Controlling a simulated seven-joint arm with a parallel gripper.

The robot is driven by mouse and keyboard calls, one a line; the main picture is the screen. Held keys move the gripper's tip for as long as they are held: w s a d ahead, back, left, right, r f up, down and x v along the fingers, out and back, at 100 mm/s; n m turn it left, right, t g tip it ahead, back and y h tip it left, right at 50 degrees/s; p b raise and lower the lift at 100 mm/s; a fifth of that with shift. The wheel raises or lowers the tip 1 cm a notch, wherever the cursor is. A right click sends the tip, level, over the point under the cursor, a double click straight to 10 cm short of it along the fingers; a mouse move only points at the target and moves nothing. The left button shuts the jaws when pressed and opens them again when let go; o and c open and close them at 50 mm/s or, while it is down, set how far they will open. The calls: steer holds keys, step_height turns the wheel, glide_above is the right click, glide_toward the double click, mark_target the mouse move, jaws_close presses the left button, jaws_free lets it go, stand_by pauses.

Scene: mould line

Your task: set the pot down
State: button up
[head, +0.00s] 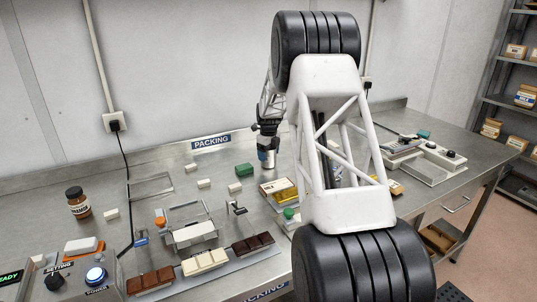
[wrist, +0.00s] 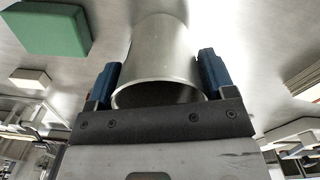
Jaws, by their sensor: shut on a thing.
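The pot (wrist: 160,50) is a plain silver-grey metal cup with an open round rim, between the two blue fingers of my gripper (wrist: 158,78) in the wrist view. The fingers press on its sides, one left and one right. In the head view my gripper (head: 266,149) points down over the steel bench behind my arm, with a small part of the pot (head: 267,161) showing below it. The rim faces the wrist camera. I cannot tell whether the pot's base touches the bench, and its inside is mostly hidden.
A green block (head: 244,170) is close to the left of the pot. White blocks (head: 204,183) lie further left. My arm covers the bench's middle right.

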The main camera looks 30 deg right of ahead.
steer(key=o, duration=1)
steer(key=shift+f, duration=0.15)
step_height(320, 180, up, 12)
steer(key=shift+r, duration=0.2)
stand_by(0.8)
